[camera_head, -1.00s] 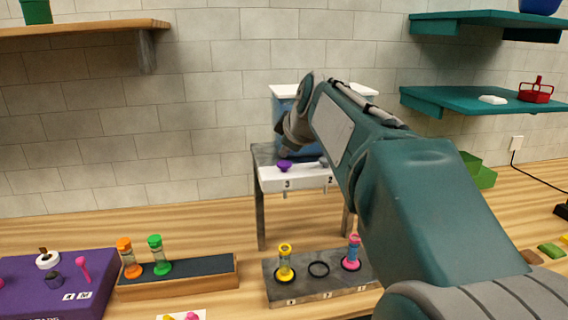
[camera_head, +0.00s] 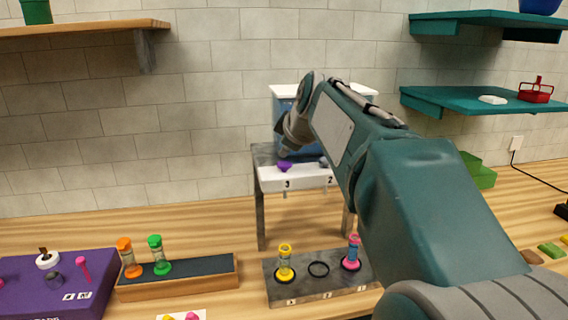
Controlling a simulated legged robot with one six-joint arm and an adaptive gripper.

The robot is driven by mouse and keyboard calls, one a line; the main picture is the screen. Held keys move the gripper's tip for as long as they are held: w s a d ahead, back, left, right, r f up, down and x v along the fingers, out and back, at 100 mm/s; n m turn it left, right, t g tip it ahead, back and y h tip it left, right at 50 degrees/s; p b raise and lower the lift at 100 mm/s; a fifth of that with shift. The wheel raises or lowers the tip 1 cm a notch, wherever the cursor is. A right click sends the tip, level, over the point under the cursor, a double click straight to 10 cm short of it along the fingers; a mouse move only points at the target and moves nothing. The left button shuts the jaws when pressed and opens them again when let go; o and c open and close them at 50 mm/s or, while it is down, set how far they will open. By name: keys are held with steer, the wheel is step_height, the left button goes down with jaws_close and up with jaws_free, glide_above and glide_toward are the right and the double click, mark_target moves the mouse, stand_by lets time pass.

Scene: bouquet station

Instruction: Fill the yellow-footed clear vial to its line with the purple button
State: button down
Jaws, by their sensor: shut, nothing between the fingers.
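The yellow-footed clear vial (camera_head: 285,262) stands upright at the left place of the grey slotted base, below the spout marked 3. It has yellow ends; its liquid level and line are too small to read. The purple button (camera_head: 284,167) sits on the dispenser's white front ledge (camera_head: 297,183), above the number 3. My gripper (camera_head: 285,153) points down just above the purple button, shut and empty. I cannot tell whether it touches the button. My arm hides the right part of the dispenser.
A pink-ended vial (camera_head: 352,252) stands at the right of the grey base (camera_head: 318,290); an empty ring lies between. Orange (camera_head: 129,258) and green (camera_head: 159,255) vials stand on a wooden rack at left. A purple box (camera_head: 50,290) is further left. Shelves hang on both sides.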

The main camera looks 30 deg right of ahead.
mark_target(286, 163)
steer(key=shift+f, duration=0.15)
steer(key=shift+f, duration=0.2)
steer(key=shift+f, duration=0.6)
stand_by(1.1)
steer(key=shift+r, duration=1)
steer(key=shift+r, duration=0.1)
steer(key=shift+r, duration=2.4)
stand_by(0.7)
